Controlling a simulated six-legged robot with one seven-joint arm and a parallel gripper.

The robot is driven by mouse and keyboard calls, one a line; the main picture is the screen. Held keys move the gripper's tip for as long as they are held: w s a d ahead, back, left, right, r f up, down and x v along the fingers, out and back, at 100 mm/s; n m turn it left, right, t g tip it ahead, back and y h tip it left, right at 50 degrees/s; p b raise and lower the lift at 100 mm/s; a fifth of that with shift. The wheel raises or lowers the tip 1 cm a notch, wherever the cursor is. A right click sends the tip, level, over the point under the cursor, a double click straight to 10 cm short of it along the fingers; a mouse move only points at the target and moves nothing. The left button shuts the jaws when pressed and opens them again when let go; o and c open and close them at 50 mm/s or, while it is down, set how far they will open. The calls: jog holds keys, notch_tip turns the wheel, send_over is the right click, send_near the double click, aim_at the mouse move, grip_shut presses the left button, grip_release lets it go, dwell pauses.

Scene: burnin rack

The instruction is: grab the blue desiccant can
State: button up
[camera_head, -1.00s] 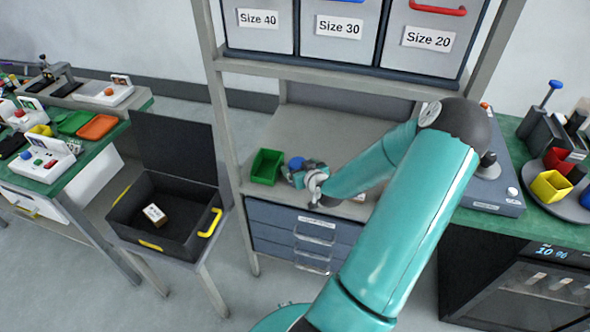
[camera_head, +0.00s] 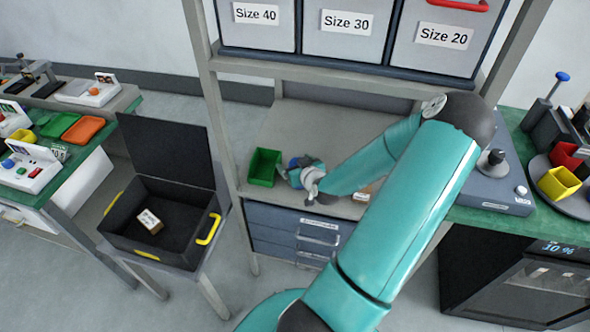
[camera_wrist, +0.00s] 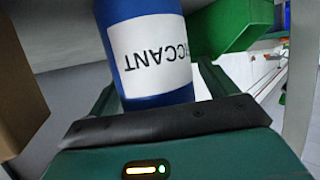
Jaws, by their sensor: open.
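The blue desiccant can (camera_wrist: 128,92) fills the upper middle of the wrist view, with a white label whose visible letters read upside down. It stands between the two fingers of my gripper (camera_wrist: 160,95), which is open around it. I cannot tell whether either finger touches it. In the head view only a small blue part of the can (camera_head: 293,162) shows behind my gripper (camera_head: 297,173), on the rack shelf. My arm and wrist hide the rest of it.
A green bin (camera_head: 264,167) stands just left of the can on the shelf (camera_head: 300,125); it also shows in the wrist view (camera_wrist: 232,25). A brown box (camera_wrist: 18,95) is at the left of the wrist view. A black open case (camera_head: 180,249) stands left of the rack.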

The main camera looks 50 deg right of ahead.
jog(key=shift+s+r, duration=0.15)
jog(key=shift+s, duration=0.2)
jog(key=shift+w, duration=0.2)
jog(key=shift+s, duration=0.2)
jog(key=c, duration=1.2)
jog(key=shift+w, duration=0.1)
